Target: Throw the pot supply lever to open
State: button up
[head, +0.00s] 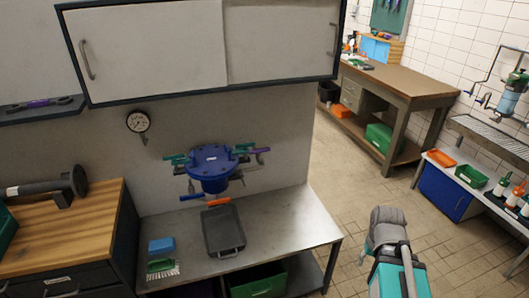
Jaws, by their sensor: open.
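A blue round pot (212,165) with a bolted lid is on the wall above the metal bench. Several small levers stick out around it: teal ones at the left (174,158) and right (243,147), a purple one (262,150) at the far right, and a blue one (191,197) at the lower left. I cannot tell which is the pot supply lever, and no label is readable. Lever positions are too small to judge as open or closed. A grey and teal part of my arm stands at the lower right, apart from the pot. My gripper's fingers do not show.
On the metal bench (285,225) lie a dark tray (223,232) with an orange handle, a blue block (161,245) and a brush (160,267). A gauge (138,122) is on the wall, under cabinets (275,40). The tiled floor (345,190) right of the bench is clear.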

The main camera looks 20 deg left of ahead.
aim_at(259, 150)
jog(key=u, duration=0.1)
jog(key=i, duration=0.95)
jog(key=z, duration=0.05)
